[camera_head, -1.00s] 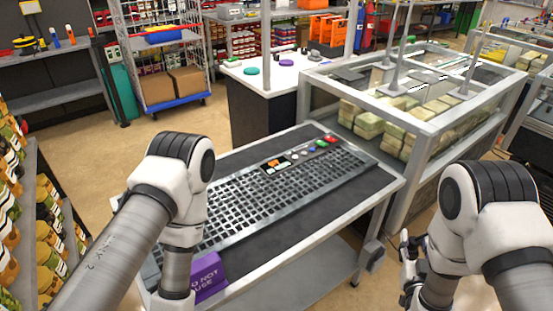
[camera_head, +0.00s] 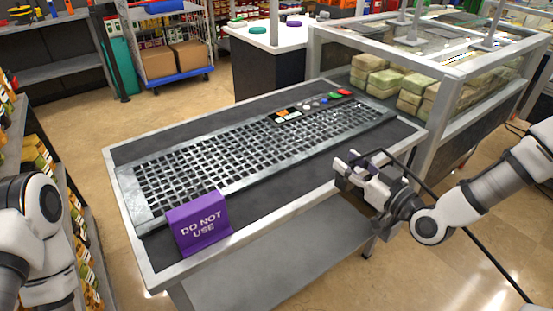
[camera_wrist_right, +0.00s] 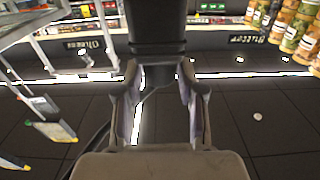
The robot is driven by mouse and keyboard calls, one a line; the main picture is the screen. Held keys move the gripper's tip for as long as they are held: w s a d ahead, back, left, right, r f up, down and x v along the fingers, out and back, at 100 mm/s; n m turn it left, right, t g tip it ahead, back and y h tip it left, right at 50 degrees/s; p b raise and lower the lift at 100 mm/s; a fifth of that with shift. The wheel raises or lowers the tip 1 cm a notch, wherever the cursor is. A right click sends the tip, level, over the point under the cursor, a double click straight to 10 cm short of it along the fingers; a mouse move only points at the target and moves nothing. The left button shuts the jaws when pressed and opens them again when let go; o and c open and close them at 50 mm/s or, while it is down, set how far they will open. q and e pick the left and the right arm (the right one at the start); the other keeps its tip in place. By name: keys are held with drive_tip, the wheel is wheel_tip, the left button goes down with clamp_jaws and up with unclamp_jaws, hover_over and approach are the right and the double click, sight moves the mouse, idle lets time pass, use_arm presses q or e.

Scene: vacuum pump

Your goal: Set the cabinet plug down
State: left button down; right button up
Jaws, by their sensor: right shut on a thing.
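My right gripper (camera_head: 350,172) is at the right end of the table, by its front edge, with its fingers pointing left. It is shut on the dark cabinet plug, which is mostly hidden by the fingers in the head view. A black cable runs from the gripper down to the lower right. In the right wrist view the plug (camera_wrist_right: 157,30) is a black block between the fingertips (camera_wrist_right: 160,75). Whether it touches the table cannot be told. Of my left arm only links show at the left edge; its gripper is out of view.
The table (camera_head: 270,255) carries a long perforated metal panel with coloured buttons (camera_head: 240,150) and a purple "DO NOT USE" sign (camera_head: 200,225). Dark bare strips lie along the panel. A glass-topped case with stacked bundles (camera_head: 470,70) stands behind right; a white-topped counter (camera_head: 265,38) stands behind.

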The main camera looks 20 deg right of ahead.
drive_tip(key=w+a+f, duration=0.1)
drive_tip(key=w+a, duration=0.1)
drive_tip(key=a, duration=0.2)
drive_tip(key=w+a+f, duration=0.2)
drive_tip(key=w+a, duration=0.1)
drive_tip(key=a, duration=0.1)
drive_tip(key=w+a+f, duration=0.2)
drive_tip(key=w+a, duration=0.1)
drive_tip(key=a, duration=0.1)
drive_tip(key=shift+a, duration=0.3)
drive_tip(key=shift+a+f+b, duration=0.1)
drive_tip(key=shift+b, duration=0.3)
drive_tip(key=o, duration=1.2)
drive_tip(key=shift+c, duration=0.2)
